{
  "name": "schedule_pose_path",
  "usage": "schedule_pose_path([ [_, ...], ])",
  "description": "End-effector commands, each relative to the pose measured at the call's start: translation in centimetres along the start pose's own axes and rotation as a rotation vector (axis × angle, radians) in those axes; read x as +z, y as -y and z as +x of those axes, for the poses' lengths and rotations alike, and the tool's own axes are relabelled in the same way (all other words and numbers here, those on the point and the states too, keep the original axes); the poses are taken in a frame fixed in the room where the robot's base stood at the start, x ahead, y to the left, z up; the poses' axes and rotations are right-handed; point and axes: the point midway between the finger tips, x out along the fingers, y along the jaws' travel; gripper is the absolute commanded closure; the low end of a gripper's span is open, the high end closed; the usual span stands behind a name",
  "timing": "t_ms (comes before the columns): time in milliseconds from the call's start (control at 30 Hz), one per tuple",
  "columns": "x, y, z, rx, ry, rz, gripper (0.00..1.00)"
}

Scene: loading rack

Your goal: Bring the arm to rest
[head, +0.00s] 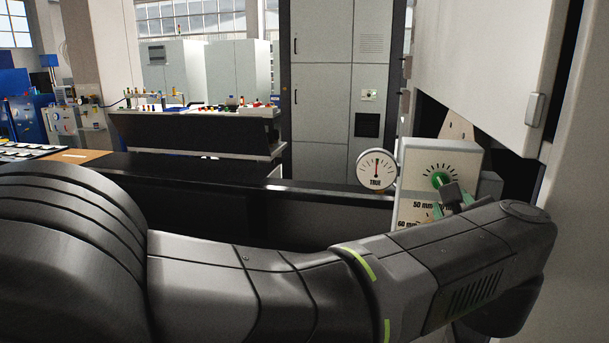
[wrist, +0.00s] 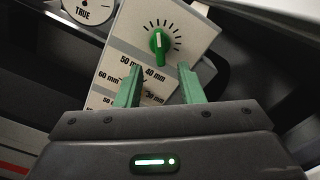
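In the wrist view my gripper (wrist: 160,88) shows two green fingers standing apart, with nothing between them. They point at a pale panel (wrist: 186,28) with a green knob (wrist: 160,42) and a dial of black tick marks. The knob is just beyond the fingertips and looks apart from them. In the head view my arm reaches across the front to the right, and the gripper is mostly hidden behind it. The green knob (head: 441,180) and the panel (head: 450,153) also show there, above my arm.
A round gauge marked TRUE (head: 377,169) stands left of the panel. A white cabinet door (head: 482,70) hangs above it at the right. A long black ledge (head: 240,182) runs behind my arm. A bench (head: 200,130) with small coloured items and grey cabinets (head: 335,90) stand farther back.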

Motion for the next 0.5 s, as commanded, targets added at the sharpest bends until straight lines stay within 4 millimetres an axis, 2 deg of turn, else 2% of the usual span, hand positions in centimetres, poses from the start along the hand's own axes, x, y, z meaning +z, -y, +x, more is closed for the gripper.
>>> schedule_pose_path([
  [500, 0.0, 0.0, 7.5, 0.003, 0.000, 0.001, 0.65],
])
